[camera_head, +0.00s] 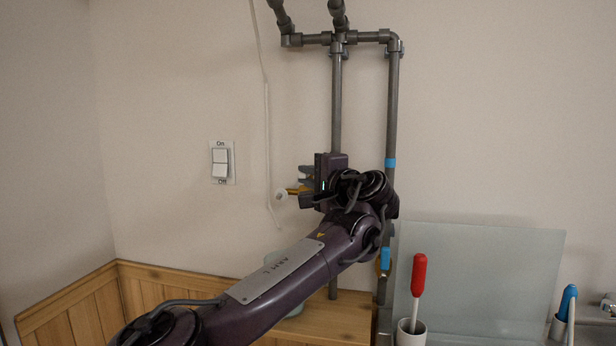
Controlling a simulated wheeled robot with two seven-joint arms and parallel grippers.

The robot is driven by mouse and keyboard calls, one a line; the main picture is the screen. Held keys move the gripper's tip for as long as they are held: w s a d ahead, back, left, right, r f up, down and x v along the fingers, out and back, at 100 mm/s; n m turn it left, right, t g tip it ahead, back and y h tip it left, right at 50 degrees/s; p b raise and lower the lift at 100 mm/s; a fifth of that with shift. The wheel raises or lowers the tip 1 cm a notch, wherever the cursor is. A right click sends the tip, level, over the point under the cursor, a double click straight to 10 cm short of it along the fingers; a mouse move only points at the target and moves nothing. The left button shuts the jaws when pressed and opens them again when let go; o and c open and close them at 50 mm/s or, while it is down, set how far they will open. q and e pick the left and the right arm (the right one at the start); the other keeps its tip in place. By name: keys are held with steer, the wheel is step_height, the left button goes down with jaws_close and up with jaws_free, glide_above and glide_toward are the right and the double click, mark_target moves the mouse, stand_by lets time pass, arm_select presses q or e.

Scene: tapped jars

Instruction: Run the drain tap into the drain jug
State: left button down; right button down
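My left gripper (302,188) is in front of the grey pipes on the wall, pointing left. A short yellow piece (294,190) with a pale round end (281,194) shows at its fingers; it may be a tap handle. I cannot tell whether the fingers grip it or are only around it. A pale greenish vessel (275,257), possibly the drain jug, stands below, mostly hidden behind my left arm. The tap's spout is not visible, and no flowing liquid shows. My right gripper is out of view.
A white On/Off switch (221,162) is at left. A translucent panel (480,280), a cup (410,333) with a red-handled tool (418,275), and a blue-handled tool (567,302) stand right.

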arm_select(q)
steer(key=c, duration=1.5)
jaws_free()
steer(key=shift+o, duration=0.3)
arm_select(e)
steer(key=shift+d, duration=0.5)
